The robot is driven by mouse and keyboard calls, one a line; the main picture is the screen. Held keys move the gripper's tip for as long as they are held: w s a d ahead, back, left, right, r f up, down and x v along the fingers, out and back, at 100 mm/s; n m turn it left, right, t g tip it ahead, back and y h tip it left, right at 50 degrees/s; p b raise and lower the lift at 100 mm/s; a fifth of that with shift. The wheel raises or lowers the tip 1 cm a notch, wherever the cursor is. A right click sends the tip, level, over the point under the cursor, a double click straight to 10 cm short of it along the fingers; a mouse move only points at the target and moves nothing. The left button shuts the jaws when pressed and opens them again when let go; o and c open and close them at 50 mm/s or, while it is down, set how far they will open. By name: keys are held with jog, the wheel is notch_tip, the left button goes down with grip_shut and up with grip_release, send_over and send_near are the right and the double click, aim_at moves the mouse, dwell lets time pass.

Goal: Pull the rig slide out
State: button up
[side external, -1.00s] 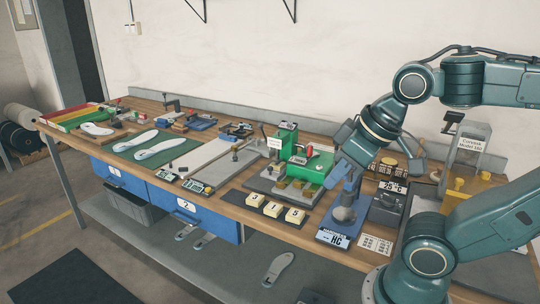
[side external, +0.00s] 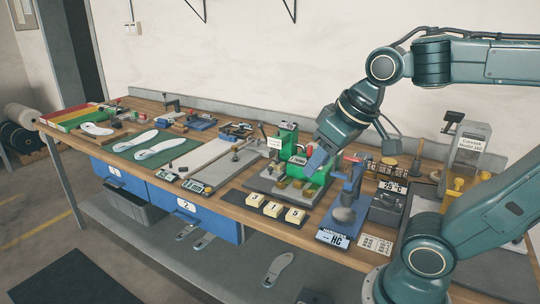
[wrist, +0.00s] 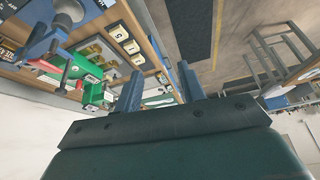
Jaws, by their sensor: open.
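The green rig (side external: 287,138) stands on a grey base plate (side external: 262,187) with brass-coloured blocks, mid-bench in the side view. It also shows on the left in the wrist view (wrist: 85,66), tilted. I cannot tell which part of it is the slide.
A blue hardness tester (side external: 345,205) stands upright just right of the rig. Yellow numbered blocks (side external: 274,210) lie on a dark mat in front. A long grey plate (side external: 225,168) lies to the left. A dark grey box with a display (side external: 388,208) is at the right.

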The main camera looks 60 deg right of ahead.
jog(key=w+d+r+m+h, duration=0.1)
jog(key=w+d+m, duration=0.35)
jog(key=w, duration=0.45)
jog(key=m+g+h, duration=0.3)
jog(key=m+g, duration=0.1)
jog(key=m, duration=0.4)
send_over(270, 167)
jog(key=s+a, duration=0.2)
jog(key=a, duration=0.3)
notch_tip(270, 167, down, 11)
jog(key=shift+s+a, duration=0.15)
jog(key=shift+f+n+y, duration=0.1)
jog(key=shift+n+y, duration=0.15)
jog(key=shift+y, duration=0.05)
jog(key=x, duration=1.3)
jog(key=shift+w+f, duration=0.2)
grip_shut()
